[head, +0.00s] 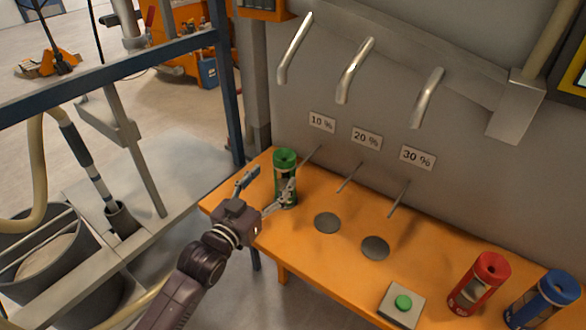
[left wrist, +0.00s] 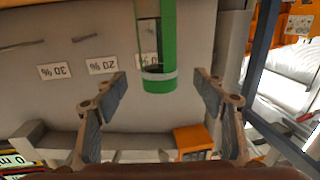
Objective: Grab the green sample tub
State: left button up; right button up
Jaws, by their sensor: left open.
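The green sample tub (head: 285,168) stands upright at the far left end of the orange table. It has a green lid and a dark and pale label. It also shows in the left wrist view (left wrist: 168,40), upside down, at top centre. My left gripper (head: 268,189) is open, close in front of the tub at about its body height. In the left wrist view the tub's end lies in line with the gap between the two fingers, with space on both sides. I cannot tell whether a finger touches it. My right gripper is not in view.
The orange table (head: 330,258) has two dark round recesses. Metal spouts and thin rods project from the wall. A blue frame post (head: 228,100) rises behind left.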

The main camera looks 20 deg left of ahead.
aim_at(278, 167)
pick_arm(q)
jog(key=shift+w+d+r, duration=0.1)
jog(key=shift+w+r, duration=0.05)
jog(key=shift+w, duration=0.25)
jog(key=w, duration=0.1)
jog(key=p, duration=0.1)
jog(key=w+r+p, duration=0.1)
jog(key=shift+w+d, duration=0.3)
jog(key=shift+w+d+f+p, duration=0.1)
jog(key=shift+w+d+p, duration=0.1)
jog(key=shift+w, duration=0.4)
jog(key=shift+w+d+f+p, duration=0.1)
jog(key=shift+w+p, duration=0.05)
jog(key=shift+w, duration=0.45)
jog(key=shift+w+f, duration=0.1)
jog(key=shift+w, duration=0.35)
jog(key=c, duration=0.9)
grip_shut()
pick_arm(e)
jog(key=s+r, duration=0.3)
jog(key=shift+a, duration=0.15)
